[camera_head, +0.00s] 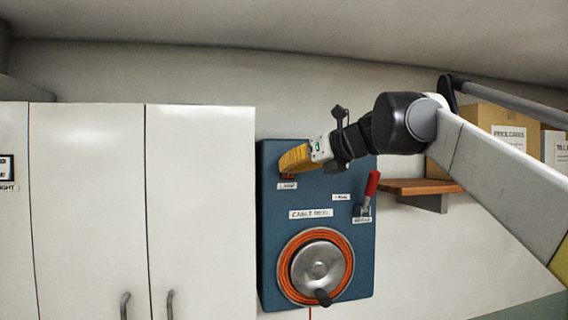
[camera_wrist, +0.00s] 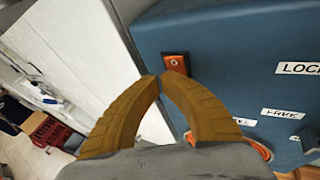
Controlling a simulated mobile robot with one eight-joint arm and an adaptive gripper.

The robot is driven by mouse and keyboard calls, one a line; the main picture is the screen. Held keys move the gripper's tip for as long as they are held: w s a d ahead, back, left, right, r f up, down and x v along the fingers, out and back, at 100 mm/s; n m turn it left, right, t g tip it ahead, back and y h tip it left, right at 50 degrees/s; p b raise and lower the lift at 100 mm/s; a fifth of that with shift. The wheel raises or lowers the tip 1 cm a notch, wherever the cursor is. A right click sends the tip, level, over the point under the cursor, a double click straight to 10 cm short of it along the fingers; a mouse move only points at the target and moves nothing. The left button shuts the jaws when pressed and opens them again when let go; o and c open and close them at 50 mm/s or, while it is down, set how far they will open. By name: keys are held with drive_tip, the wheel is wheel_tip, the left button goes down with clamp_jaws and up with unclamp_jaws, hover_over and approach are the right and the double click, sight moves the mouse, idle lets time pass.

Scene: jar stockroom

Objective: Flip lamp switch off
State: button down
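The lamp switch, a small orange-red rocker (camera_wrist: 175,64), sits on the blue panel (camera_head: 276,222) near its upper left in the head view. A small label (camera_head: 287,186), which seems to read LAMP, is just below it. My gripper (camera_head: 285,164) has yellow fingers and reaches in from the right, covering most of the switch in the head view. In the wrist view my gripper (camera_wrist: 160,78) has its two fingertips together with nothing visible between them. The tips appear right at the lower edge of the switch; I cannot tell whether they touch it.
A red-handled lever (camera_head: 371,185) stands on the panel's right side. Below is a cable reel (camera_head: 318,265) with orange cable and a crank knob. White cabinets (camera_head: 200,200) adjoin on the left. A wooden shelf (camera_head: 420,186) with cardboard boxes (camera_head: 490,125) is on the right.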

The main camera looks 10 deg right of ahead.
drive_tip(key=shift+s+f+b, duration=0.15)
drive_tip(key=shift+s+b, duration=0.15)
drive_tip(key=shift+s, duration=0.95)
drive_tip(key=shift+s+f+b, duration=0.15)
drive_tip(key=shift+s+b, duration=0.15)
drive_tip(key=shift+s, duration=0.95)
drive_tip(key=s+a+f+n+g+h+b, duration=0.1)
drive_tip(key=s+f+n+b, duration=0.55)
drive_tip(key=f, duration=0.95)
drive_tip(key=s+a+f+n+g+h+b, duration=0.15)
drive_tip(key=f+n+b, duration=0.25)
drive_tip(key=f+b, duration=0.8)
drive_tip(key=s+a+f+n+g+b, duration=0.15)
drive_tip(key=s+f+n+b, duration=0.35)
drive_tip(key=f, duration=1.4)
drive_tip(key=s+d+f+n+h+b, duration=0.1)
drive_tip(key=s+f+n+b, duration=0.4)
drive_tip(key=f, duration=0.9)
drive_tip(key=s+d+f+n+g+h+b, duration=0.1)
drive_tip(key=s+f+n+b, duration=0.3)
drive_tip(key=f, duration=0.9)
drive_tip(key=s+d+f+n+h+b, duration=0.2)
drive_tip(key=s+f+n+b, duration=0.3)
drive_tip(key=f, duration=0.9)
drive_tip(key=d+n+b, duration=0.1)
drive_tip(key=n+b, duration=0.1)
drive_tip(key=b, duration=0.2)
drive_tip(key=shift+s+f+g+h, duration=0.3)
drive_tip(key=shift+s+g+h, duration=0.05)
drive_tip(key=shift+g, duration=0.05)
